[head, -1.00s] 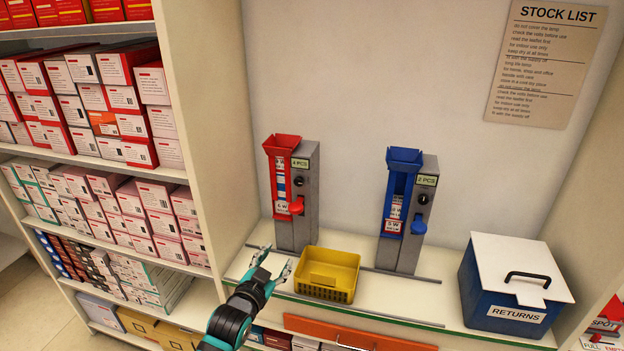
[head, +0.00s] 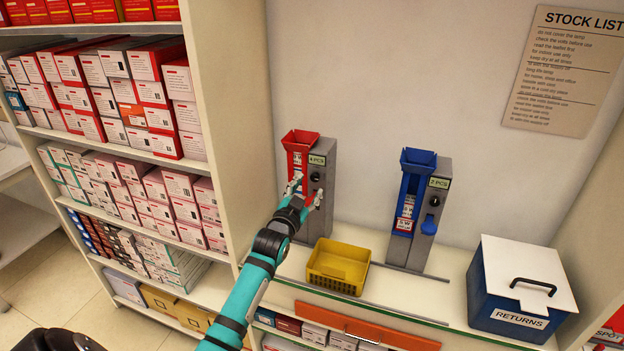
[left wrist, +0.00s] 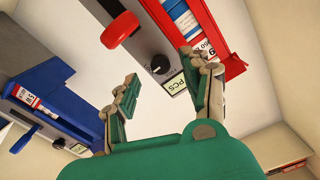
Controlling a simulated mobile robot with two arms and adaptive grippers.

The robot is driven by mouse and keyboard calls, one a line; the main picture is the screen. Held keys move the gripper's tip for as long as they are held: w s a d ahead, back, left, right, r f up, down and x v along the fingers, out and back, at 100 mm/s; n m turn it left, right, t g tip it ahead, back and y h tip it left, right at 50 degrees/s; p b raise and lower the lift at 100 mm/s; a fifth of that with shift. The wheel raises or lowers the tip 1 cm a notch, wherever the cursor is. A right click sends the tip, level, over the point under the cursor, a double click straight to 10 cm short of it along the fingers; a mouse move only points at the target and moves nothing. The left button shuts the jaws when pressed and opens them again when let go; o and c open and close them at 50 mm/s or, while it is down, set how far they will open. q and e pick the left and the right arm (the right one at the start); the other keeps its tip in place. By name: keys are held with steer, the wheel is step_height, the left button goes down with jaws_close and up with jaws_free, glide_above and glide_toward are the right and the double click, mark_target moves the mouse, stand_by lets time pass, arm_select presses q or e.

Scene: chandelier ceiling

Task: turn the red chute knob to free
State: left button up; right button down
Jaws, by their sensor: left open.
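The red chute (head: 301,150) is fixed to a grey dispenser post (head: 322,170) on the counter, under a "4 PCS" label. My left gripper (head: 307,190) is open in front of this post and hides the red knob in the head view. In the left wrist view the red knob (left wrist: 121,30) shows beyond the left finger, apart from both fingers. The open left gripper also shows there (left wrist: 158,67), with nothing between its fingers. A black dial (left wrist: 160,64) and the label (left wrist: 175,85) lie beyond the fingertips. My right gripper is not seen.
A blue chute (head: 411,190) with its own blue knob (head: 429,225) stands to the right. A yellow basket (head: 338,267) sits in front of the posts. A blue returns box (head: 513,292) stands at right. Shelves of cartons (head: 130,100) are at left.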

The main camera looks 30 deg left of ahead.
mark_target(314, 180)
arm_select(q)
steer(key=shift+x, duration=1.95)
jaws_close()
